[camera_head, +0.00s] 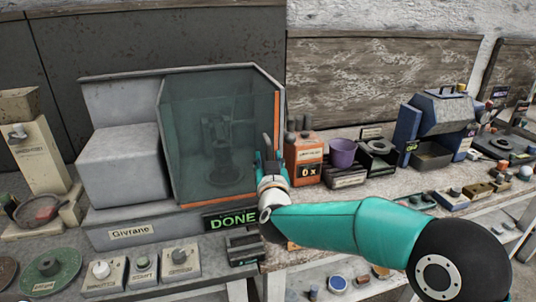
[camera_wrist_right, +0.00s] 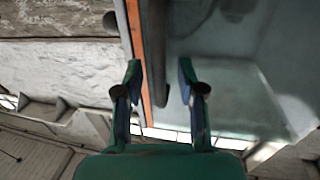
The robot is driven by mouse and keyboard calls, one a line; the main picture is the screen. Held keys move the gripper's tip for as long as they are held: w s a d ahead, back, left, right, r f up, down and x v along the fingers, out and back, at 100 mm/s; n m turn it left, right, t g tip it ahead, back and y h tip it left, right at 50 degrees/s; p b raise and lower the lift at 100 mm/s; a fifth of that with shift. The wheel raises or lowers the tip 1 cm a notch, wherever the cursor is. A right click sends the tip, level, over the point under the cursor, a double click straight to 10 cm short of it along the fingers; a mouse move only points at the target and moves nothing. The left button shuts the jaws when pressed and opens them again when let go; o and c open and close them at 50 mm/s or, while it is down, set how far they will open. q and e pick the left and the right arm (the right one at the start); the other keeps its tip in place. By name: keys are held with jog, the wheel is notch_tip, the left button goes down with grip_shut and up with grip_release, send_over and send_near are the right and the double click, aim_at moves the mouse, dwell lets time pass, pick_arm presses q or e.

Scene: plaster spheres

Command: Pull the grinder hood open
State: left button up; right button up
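The grinder (camera_head: 120,228), a grey machine with a "Givrane" label, stands at the left of the bench. Its see-through teal hood (camera_head: 185,120) has an orange edge and appears closed over a dark mechanism. My right gripper (camera_head: 270,158) is at the hood's right front edge. In the right wrist view the right gripper (camera_wrist_right: 159,78) is open. A dark bar, seemingly the hood's handle (camera_wrist_right: 154,45), and the orange edge show between its fingertips. I cannot tell whether either finger touches the bar. My left gripper is not in view.
A green "DONE" sign (camera_head: 231,219) is below the hood. An orange box reading "0x" (camera_head: 303,160) and a purple cup (camera_head: 342,152) stand right of the gripper. A blue machine (camera_head: 440,115) is farther right. Small control boxes (camera_head: 180,262) line the front.

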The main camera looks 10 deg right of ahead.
jog(key=shift+w, duration=0.55)
jog(key=shift+d, duration=0.1)
grip_shut()
